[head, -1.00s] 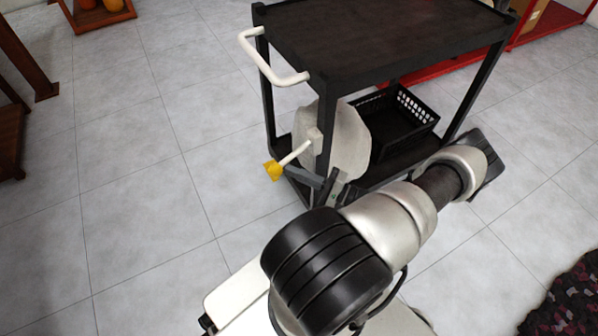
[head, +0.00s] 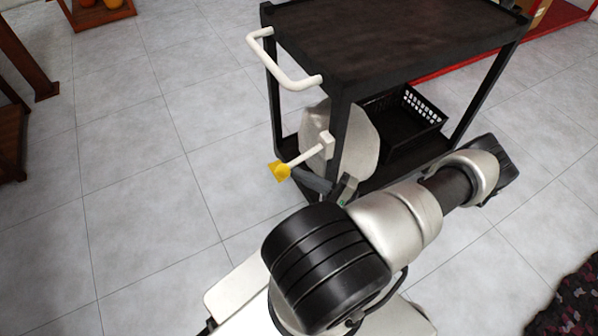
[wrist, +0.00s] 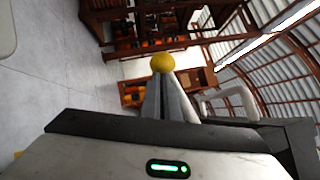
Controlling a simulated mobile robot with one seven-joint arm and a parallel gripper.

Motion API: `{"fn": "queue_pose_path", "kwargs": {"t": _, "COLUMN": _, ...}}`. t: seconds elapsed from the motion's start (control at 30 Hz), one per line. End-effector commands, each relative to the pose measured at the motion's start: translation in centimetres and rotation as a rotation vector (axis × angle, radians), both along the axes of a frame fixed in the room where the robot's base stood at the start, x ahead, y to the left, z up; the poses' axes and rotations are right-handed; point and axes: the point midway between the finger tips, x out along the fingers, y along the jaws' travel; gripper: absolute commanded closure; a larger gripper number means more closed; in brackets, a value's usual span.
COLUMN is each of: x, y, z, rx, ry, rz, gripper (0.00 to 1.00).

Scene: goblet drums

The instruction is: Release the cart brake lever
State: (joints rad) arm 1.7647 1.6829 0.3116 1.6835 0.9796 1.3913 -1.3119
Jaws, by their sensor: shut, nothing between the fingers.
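The dark cart (head: 400,40) stands in front of me with a white push handle (head: 285,75). Its brake lever is a short white rod (head: 303,158) with a yellow knob (head: 280,171), sticking out to the lower left from a white bracket on the near leg. My gripper (head: 305,179) is shut and empty, its grey fingers just beside the lever near the knob. In the wrist view the yellow knob (wrist: 162,62) shows just beyond the tips of my closed fingers (wrist: 164,82). Whether they touch the lever I cannot tell.
A pale rounded object (head: 357,140) and a black basket (head: 405,120) are on the cart's lower shelf. Tiled floor to the left is clear. A patterned dark rug (head: 575,305) lies at the lower right, and wooden furniture (head: 15,100) stands at the left.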

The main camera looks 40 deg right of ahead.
Motion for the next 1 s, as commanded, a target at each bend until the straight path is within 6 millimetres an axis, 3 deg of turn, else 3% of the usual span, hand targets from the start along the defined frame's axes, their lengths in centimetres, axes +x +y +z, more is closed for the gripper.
{"fn": "queue_pose_path", "kwargs": {"t": 0.17, "x": -0.1, "y": 0.8, "z": 1.5, "rx": 0.020, "ry": -0.008, "rz": 0.004, "gripper": 1.00}}
{"fn": "queue_pose_path", "kwargs": {"t": 0.57, "x": 0.0, "y": 1.4, "z": 5.0, "rx": 0.376, "ry": -0.094, "rz": 0.002, "gripper": 1.00}}
{"fn": "queue_pose_path", "kwargs": {"t": 0.83, "x": -0.1, "y": 1.3, "z": 4.6, "rx": 0.370, "ry": -0.090, "rz": 0.003, "gripper": 1.00}}
{"fn": "queue_pose_path", "kwargs": {"t": 1.0, "x": 0.2, "y": 0.9, "z": 2.6, "rx": 0.369, "ry": -0.090, "rz": 0.007, "gripper": 1.00}}
